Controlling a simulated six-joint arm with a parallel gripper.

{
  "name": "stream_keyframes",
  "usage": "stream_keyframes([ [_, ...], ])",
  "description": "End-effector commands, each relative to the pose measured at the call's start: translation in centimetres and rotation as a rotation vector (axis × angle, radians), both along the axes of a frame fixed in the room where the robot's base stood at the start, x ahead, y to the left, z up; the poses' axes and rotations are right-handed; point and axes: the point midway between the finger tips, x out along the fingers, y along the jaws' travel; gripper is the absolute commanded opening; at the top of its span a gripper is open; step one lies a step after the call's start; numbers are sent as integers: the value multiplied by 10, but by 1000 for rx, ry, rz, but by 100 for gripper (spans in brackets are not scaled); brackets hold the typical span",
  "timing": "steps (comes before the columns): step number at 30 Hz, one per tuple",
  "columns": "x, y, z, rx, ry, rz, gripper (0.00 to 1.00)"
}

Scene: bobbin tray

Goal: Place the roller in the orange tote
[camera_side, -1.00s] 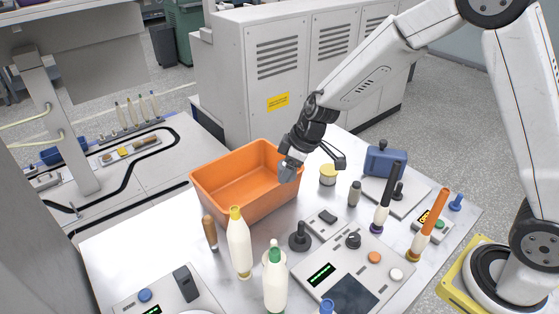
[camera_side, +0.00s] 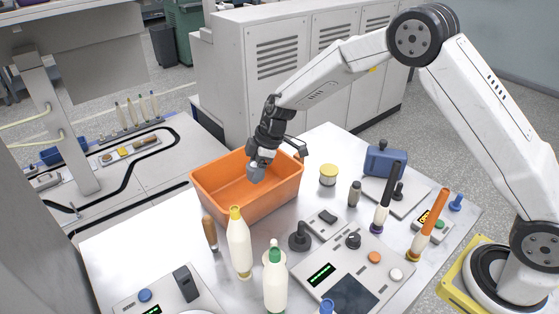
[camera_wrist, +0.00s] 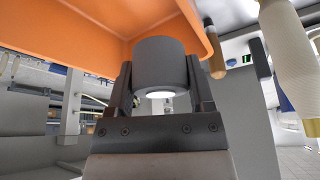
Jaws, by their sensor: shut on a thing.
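The orange tote (camera_side: 232,207) stands on the table, open at the top. My gripper (camera_side: 260,168) is over the tote, near its back right side, pointing down. It is shut on the roller (camera_side: 256,173), a short dark grey cylinder.
Control boxes (camera_side: 345,268) fill the front right. The table left of the tote is clear.

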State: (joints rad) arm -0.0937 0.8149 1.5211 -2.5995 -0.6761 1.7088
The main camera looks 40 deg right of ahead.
Motion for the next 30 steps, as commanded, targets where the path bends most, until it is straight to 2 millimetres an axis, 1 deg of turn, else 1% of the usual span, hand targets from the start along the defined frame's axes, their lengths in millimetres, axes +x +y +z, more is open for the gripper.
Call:
stream_keyframes([
  [1, 6, 3, -5, 0, 0, 37, 0],
  [6, 22, 13, -18, 2, -1, 163, 0],
  [12, 34, 21, -31, 4, -4, 282, 0],
  [18, 40, 24, -37, 5, -6, 343, 0],
  [26, 40, 25, -39, 6, -6, 355, 0],
  [30, 40, 25, -49, 6, -4, 354, 0],
])
